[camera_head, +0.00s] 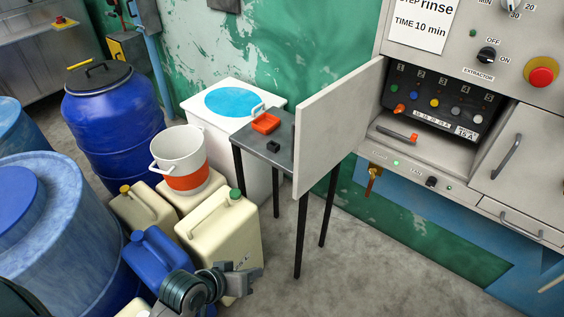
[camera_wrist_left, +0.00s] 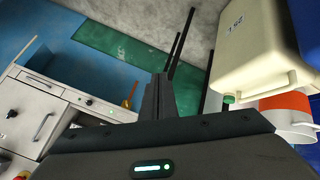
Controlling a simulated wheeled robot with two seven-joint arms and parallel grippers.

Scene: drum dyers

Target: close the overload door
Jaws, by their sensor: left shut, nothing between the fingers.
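The overload door (camera_head: 335,125) is a pale grey flat panel. It stands wide open, swung out to the left from the compartment in the machine's front. Inside the open overload compartment (camera_head: 440,100) are a row of coloured buttons numbered along the top and an orange-tipped lever on the ledge. My left gripper (camera_head: 245,277) is low at the bottom of the head view, in front of the cream canister, well below and left of the door and apart from it. In the left wrist view its fingers (camera_wrist_left: 157,95) are together and empty. My right gripper is not in view.
Cream canisters (camera_head: 222,235), a blue jug (camera_head: 155,262) and blue drums (camera_head: 112,112) crowd the left. The floor below the machine is clear.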

